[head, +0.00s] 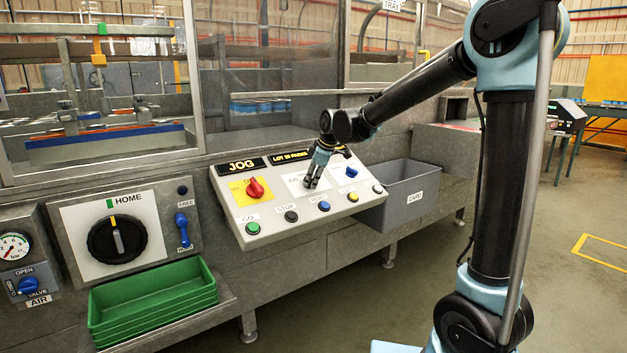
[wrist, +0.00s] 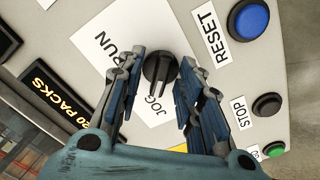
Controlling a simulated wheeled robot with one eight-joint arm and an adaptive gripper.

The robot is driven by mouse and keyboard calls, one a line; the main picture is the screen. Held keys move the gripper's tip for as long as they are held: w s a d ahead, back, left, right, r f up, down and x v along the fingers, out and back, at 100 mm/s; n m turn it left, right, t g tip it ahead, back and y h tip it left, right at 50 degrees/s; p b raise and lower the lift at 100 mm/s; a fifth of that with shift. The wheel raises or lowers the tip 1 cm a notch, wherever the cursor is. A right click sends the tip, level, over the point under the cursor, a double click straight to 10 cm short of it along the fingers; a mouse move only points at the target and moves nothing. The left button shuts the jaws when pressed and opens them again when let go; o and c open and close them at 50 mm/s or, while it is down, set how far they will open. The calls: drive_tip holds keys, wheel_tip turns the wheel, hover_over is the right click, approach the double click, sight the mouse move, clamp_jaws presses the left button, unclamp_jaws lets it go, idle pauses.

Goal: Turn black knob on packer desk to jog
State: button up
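The black knob (wrist: 159,72) is on a white label plate (wrist: 118,45) marked RUN and JOG on the sloped packer desk (head: 285,226). In the wrist view, its raised grip runs roughly up and down the picture, its lower end towards the word JOG; I cannot tell its exact setting. My gripper (wrist: 160,68) is open, with fingers on both sides of the knob and their tips close to it. I cannot tell whether they touch. In the head view, my gripper (head: 311,183) is over the white plate and hides the knob.
A red knob (head: 255,187) on a yellow plate is left of my gripper. Several push buttons line the desk's front, including blue RESET (wrist: 250,18). Lit signs include JOG (head: 242,166). A grey bin (head: 412,188) stands right; green trays (head: 150,298) lie lower left.

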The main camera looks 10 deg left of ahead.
drive_tip(key=v, duration=1.2)
drive_tip(key=shift+d+f, duration=0.1)
drive_tip(key=shift+d, duration=0.05)
